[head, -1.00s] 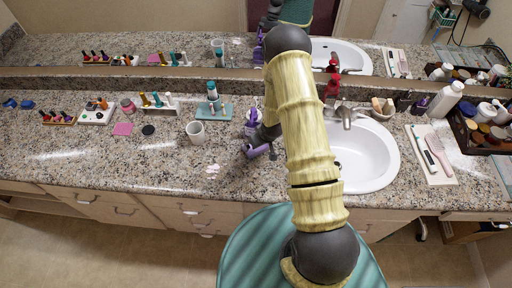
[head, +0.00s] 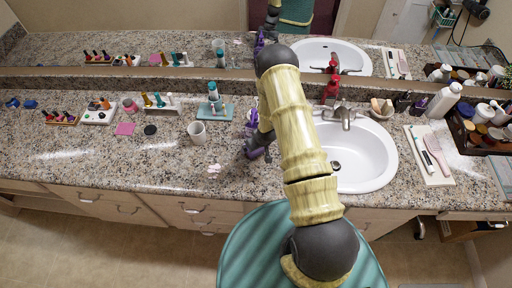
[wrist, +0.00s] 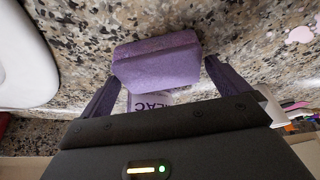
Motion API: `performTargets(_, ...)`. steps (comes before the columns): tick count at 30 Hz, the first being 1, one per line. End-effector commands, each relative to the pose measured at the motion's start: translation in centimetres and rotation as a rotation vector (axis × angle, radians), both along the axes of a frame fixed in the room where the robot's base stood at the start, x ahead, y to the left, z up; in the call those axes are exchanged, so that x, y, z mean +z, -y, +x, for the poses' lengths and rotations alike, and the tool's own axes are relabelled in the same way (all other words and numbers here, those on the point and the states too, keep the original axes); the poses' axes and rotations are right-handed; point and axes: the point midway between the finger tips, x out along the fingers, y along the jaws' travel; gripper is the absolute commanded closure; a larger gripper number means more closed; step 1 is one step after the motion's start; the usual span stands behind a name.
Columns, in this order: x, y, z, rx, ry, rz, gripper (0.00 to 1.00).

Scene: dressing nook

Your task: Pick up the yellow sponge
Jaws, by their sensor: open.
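No yellow sponge shows in these frames. A purple block (wrist: 157,62), sponge-like in shape, lies on the speckled counter in the wrist view. My gripper (wrist: 162,74) is open, with one dark purple finger towards each side of the block's near edge. I cannot tell whether the fingers touch it. In the head view my gripper (head: 257,148) is low over the counter, left of the sink, and the block is hard to tell from the fingers there.
A tray of bottles (head: 478,135) is far right.

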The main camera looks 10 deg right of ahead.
Motion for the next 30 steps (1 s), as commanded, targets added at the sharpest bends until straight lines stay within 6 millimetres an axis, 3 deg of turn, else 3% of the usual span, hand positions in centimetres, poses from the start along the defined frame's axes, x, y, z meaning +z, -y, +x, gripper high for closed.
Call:
performTargets(2, 0.0, 0.0, 0.0, 0.0, 0.0, 0.0, 0.0)
performTargets(8, 0.0, 0.0, 0.0, 0.0, 0.0, 0.0, 0.36)
performTargets(22, 0.4, 0.0, 0.1, 0.0, 0.001, 0.0, 0.39)
performTargets(30, 2.8, 0.1, 0.1, 0.0, 0.004, 0.0, 0.39)
